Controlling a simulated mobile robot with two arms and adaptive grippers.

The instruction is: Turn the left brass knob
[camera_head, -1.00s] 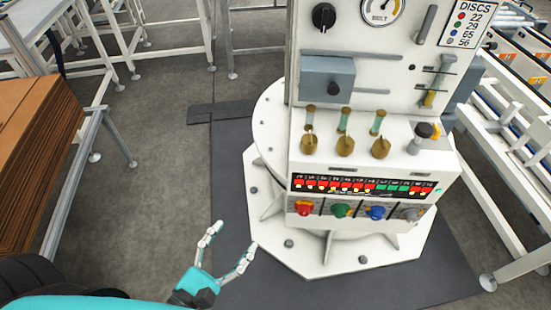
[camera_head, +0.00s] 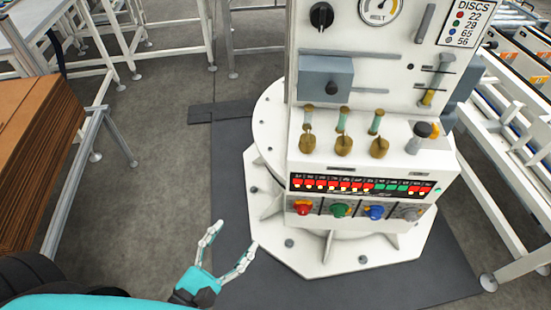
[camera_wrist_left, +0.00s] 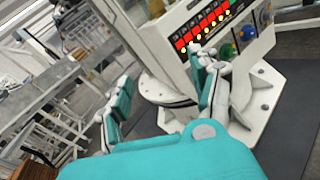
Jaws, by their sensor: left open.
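Three brass knobs stand in a row on the ledge of the white control column (camera_head: 440,158). The left brass knob (camera_head: 305,143) is below a small glass tube; the middle one (camera_head: 343,145) and the right one (camera_head: 379,147) are beside it. My left gripper (camera_head: 231,248) is open and empty, low and to the left of the column, well apart from the knobs. In the left wrist view its two fingers (camera_wrist_left: 158,98) are spread, with the column's lit panel beyond them. The brass knobs cannot be made out in that view. My right gripper is not in view.
Red, green and blue knobs (camera_head: 340,210) sit on the column's lower front under a lit indicator strip (camera_head: 350,185). Stacked cardboard (camera_head: 40,150) stands at the left and a conveyor frame (camera_head: 510,190) at the right. Floor between cardboard and column is clear.

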